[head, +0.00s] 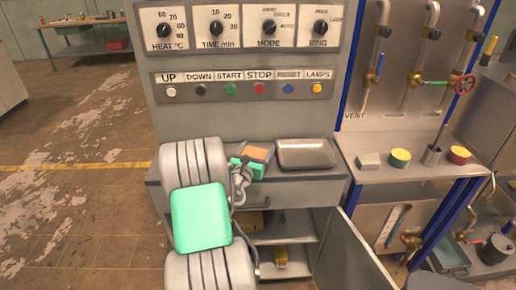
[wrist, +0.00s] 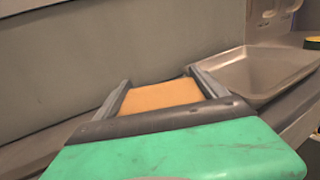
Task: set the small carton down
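The small carton, a tan-brown block (head: 258,153), is at the left part of the grey counter in the head view, beside a shallow metal tray (head: 305,153). In the wrist view the carton (wrist: 162,96) lies between the two grey fingers of my gripper (wrist: 160,80), which touch or nearly touch its sides. My gripper (head: 254,158) also shows in the head view, partly hidden by my arm. I cannot tell whether the carton's underside touches the counter. The tray (wrist: 262,72) is close to the right in the wrist view.
A control panel (head: 240,105) rises behind the counter (head: 332,178). A cabinet door (head: 345,255) hangs open below. Little bare counter shows around the carton.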

